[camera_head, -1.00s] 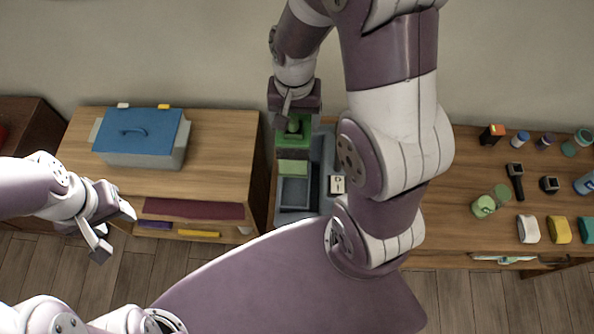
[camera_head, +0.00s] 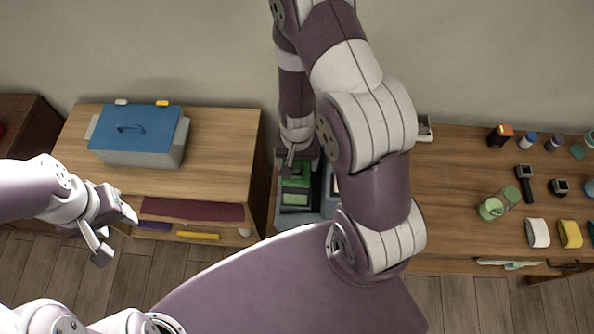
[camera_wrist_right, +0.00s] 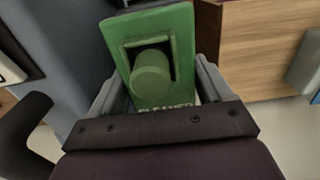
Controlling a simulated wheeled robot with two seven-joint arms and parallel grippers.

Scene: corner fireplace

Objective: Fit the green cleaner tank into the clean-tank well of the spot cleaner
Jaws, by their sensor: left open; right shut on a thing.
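The green cleaner tank (camera_head: 295,184) is held by my right gripper (camera_head: 298,163), over the left part of the blue-grey spot cleaner (camera_head: 327,203). In the right wrist view, the tank (camera_wrist_right: 165,45) shows its round knob, recessed face and partly hidden "CLEANER" lettering. The right gripper (camera_wrist_right: 158,95) is shut on it, one finger on each side. The spot cleaner's blue-grey body (camera_wrist_right: 70,40) lies beside it. The arm hides part of the cleaner, and I cannot tell how far the tank sits in the well. My left gripper (camera_head: 117,232) is open and empty.
A blue-lidded box (camera_head: 135,130) stands on the left wooden cabinet (camera_head: 222,150). The right wooden table (camera_head: 450,180) holds a green jar (camera_head: 490,208), watches, small bottles and coloured rolled items. A dark gap separates the cabinet from the spot cleaner.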

